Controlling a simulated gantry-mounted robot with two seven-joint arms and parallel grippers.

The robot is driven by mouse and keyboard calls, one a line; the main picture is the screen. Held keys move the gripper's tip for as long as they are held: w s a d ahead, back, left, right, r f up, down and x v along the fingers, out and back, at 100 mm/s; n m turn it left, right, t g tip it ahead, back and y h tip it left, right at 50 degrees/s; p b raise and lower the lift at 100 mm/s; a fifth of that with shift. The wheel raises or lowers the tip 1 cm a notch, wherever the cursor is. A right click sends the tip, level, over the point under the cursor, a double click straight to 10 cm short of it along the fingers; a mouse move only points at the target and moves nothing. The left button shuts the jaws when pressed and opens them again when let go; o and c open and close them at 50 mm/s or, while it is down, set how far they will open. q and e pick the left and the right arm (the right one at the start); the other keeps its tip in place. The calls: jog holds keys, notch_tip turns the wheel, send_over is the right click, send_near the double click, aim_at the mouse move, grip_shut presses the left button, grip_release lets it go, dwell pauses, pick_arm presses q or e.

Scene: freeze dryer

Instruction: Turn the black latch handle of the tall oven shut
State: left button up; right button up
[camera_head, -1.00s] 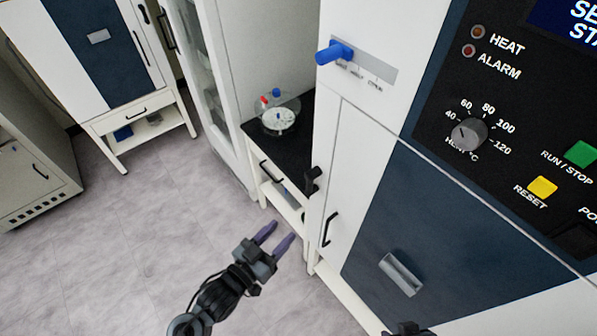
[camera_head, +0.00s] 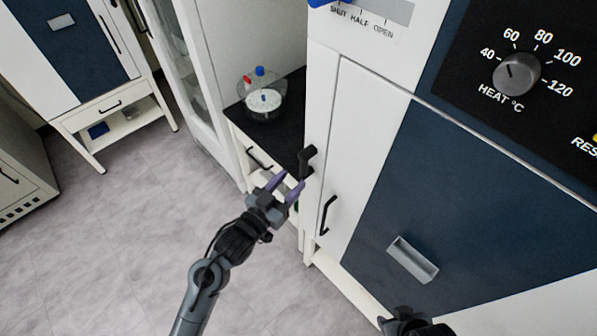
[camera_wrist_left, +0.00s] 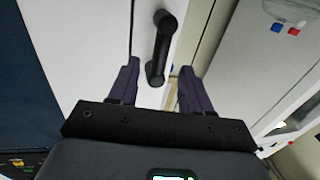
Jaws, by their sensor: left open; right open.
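The tall oven (camera_head: 465,190) is the white and navy cabinet on the right in the head view. Its black latch handle (camera_head: 306,160) sticks out at the left edge of its front. My left gripper (camera_head: 287,184) is open and empty, its purple fingertips just below and left of the handle. In the left wrist view the handle (camera_wrist_left: 160,45) lies lengthwise ahead of my open left gripper (camera_wrist_left: 159,68), its near end around the gap between the fingertips. Contact cannot be told. My right gripper (camera_head: 408,323) shows only as a dark part at the bottom edge; its fingertips are hidden.
A black-topped bench (camera_head: 285,125) with a round clear vessel (camera_head: 263,100) stands left of the oven. A black door pull (camera_head: 327,215) sits below the latch. A glass-fronted cabinet (camera_head: 175,70) stands behind. The floor (camera_head: 130,230) at left is clear.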

aim_at(301, 169)
pick_arm(q)
jog(key=shift+x, duration=2.3)
jog(key=shift+a, duration=0.1)
jog(key=shift+c, duration=0.2)
grip_shut()
